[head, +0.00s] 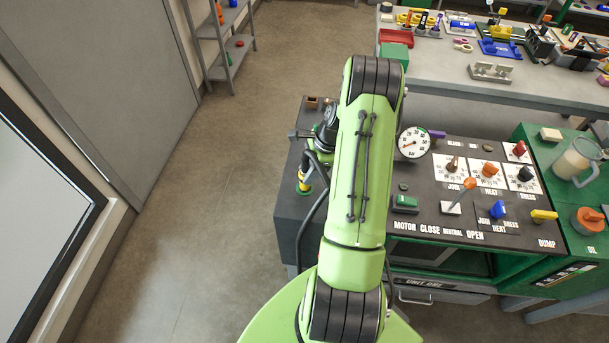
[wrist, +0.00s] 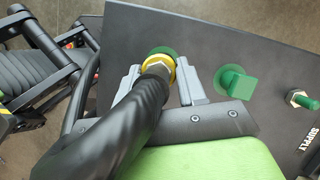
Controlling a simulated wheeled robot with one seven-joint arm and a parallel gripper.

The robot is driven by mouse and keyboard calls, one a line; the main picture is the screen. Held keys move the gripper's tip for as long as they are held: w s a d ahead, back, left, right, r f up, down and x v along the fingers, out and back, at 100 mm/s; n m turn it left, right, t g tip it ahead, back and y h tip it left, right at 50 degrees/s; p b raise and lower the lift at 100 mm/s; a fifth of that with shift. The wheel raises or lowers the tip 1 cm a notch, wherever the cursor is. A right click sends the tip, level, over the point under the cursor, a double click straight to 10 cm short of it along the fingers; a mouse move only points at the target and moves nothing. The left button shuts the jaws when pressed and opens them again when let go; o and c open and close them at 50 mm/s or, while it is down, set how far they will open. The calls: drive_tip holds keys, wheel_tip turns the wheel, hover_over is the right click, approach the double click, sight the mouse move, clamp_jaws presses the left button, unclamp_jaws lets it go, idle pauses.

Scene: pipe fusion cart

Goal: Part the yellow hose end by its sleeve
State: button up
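The yellow hose end (wrist: 172,66) sits on a green ring on the dark panel, seen in the wrist view. It has a yellow collar with a metal nut inside, and a thick black hose (wrist: 120,125) runs from it to the lower left. My gripper (wrist: 160,82) is open, with one grey finger on each side of the hose end; a gap shows beside the right finger, and I cannot tell whether the left finger touches. In the head view a yellow fitting (head: 304,186) shows at the cart's left side, left of my arm; the gripper's fingers cannot be made out there.
A green square block (wrist: 236,84) and a green-and-brass fitting (wrist: 301,99) by the SUPPLY label stand right of the fingers. The control panel (head: 430,215) with knobs and a gauge (head: 413,142) lies right of my arm. Open floor (head: 215,210) is to the left.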

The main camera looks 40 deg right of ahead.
clamp_jaws()
drive_tip(key=shift+r, duration=0.1)
drive_tip(key=shift+r+p, duration=2.5)
drive_tip(key=shift+r, duration=0.4)
wheel_tip(320, 180, up, 9)
drive_tip(key=p, duration=0.7)
drive_tip(key=shift+r+p, duration=0.15)
drive_tip(key=shift+p, duration=0.25)
drive_tip(key=shift+f, duration=0.2)
